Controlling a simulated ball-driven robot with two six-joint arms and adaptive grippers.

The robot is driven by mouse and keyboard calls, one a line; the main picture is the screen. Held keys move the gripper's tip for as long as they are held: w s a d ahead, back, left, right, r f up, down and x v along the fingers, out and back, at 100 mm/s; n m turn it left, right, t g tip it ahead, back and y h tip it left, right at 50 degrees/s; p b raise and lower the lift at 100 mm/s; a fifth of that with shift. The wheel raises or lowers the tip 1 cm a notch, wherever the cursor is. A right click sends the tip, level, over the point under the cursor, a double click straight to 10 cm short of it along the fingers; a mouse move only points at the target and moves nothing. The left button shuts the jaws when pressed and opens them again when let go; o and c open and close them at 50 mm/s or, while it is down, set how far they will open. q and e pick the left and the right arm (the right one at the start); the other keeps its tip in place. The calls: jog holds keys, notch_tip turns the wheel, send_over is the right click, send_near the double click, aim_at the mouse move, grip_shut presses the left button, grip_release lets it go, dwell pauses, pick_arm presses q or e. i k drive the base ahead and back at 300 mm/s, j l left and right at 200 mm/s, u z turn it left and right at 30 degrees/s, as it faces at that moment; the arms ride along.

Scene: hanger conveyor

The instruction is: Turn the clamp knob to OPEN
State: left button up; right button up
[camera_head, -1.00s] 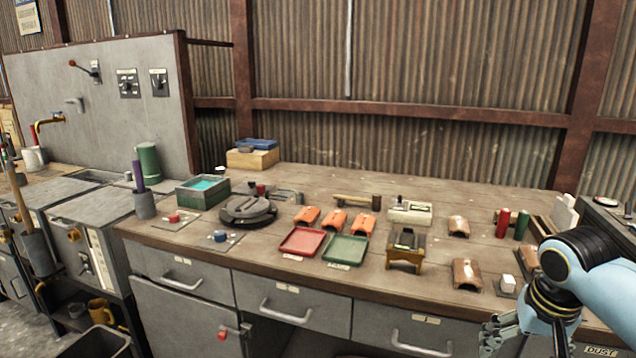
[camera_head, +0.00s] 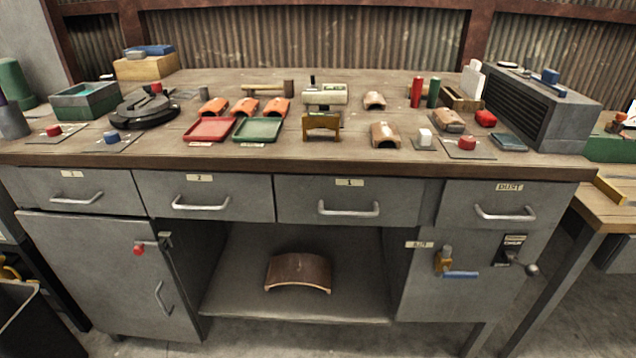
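Whether the knob points to OPEN cannot be told at this size. Neither of my grippers shows in this view.
A brass valve (camera_head: 443,260) with a blue lever (camera_head: 461,275) is left of the knob. The DUST drawer (camera_head: 505,213) is shut above it. A curved brown piece (camera_head: 298,273) lies on the open shelf. The floor in front is partly visible and clear.

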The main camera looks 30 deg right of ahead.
aim_at(466, 142)
jog(key=z, duration=1.6)
